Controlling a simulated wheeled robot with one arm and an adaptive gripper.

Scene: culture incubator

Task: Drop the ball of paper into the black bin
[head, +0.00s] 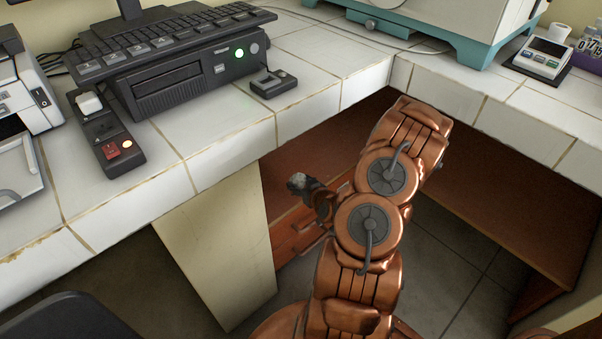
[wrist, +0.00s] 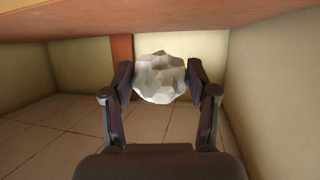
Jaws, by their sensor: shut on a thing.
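The ball of paper (wrist: 160,78) is a crumpled grey-white lump between the two dark fingers of my gripper (wrist: 158,82) in the wrist view. My gripper is shut on it, with one finger on each side. In the head view the gripper (head: 311,187) is at the left end of my copper arm, below the counter's front edge, with the paper ball (head: 297,181) small at its tip. No black bin can be made out for certain in either view; a dark rounded shape (head: 68,318) at the lower left of the head view is cut off by the frame.
A white tiled counter (head: 225,150) holds a black computer unit with a keyboard (head: 190,75), a switch box (head: 105,130) and a teal-based machine (head: 470,45). Brown boards (head: 510,215) and a cream panel (head: 222,245) stand below. In the wrist view, tiled floor (wrist: 60,130) shows beneath a wooden underside.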

